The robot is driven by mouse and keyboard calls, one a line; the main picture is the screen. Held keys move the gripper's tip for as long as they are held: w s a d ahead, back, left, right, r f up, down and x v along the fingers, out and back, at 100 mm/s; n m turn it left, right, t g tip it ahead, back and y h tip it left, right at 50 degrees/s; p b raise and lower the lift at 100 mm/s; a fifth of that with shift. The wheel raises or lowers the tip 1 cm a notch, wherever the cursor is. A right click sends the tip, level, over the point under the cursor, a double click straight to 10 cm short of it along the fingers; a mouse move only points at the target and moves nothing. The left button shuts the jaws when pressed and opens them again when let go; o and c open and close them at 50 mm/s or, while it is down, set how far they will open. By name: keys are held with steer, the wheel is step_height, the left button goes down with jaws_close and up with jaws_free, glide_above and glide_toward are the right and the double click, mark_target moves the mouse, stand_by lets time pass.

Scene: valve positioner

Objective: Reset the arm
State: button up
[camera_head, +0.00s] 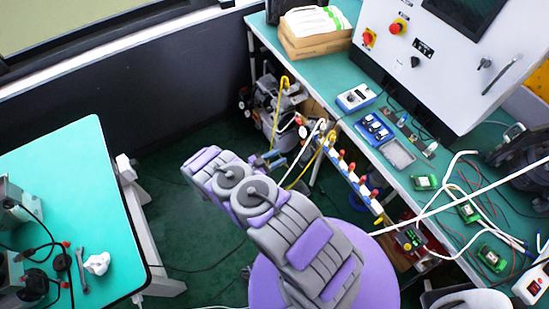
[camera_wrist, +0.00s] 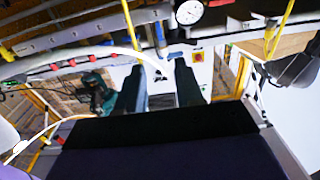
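My gripper (camera_wrist: 160,72) shows in the wrist view as two dark fingers, set apart with a clear gap and nothing between them. My grey and purple arm (camera_head: 290,225) reaches from the bottom middle of the head view toward the upper left. Its far end is over the dark green floor, between the two tables. The gripper's fingers cannot be made out in the head view. A round white gauge (camera_wrist: 189,12) is at the top of the wrist view, beyond the fingers. A white panel with a yellow and red button (camera_wrist: 198,57) is behind the right finger.
A green table (camera_head: 65,165) is at left, with a wrench (camera_head: 82,270) on it. A green workbench (camera_head: 335,70) at right carries a white control box (camera_head: 440,60), circuit boards and cables. Grey machinery with yellow pipes (camera_head: 275,105) stands by the wall. Floor between the tables is partly clear.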

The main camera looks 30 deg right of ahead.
steer(key=shift+a, duration=0.45)
steer(key=shift+w, duration=0.1)
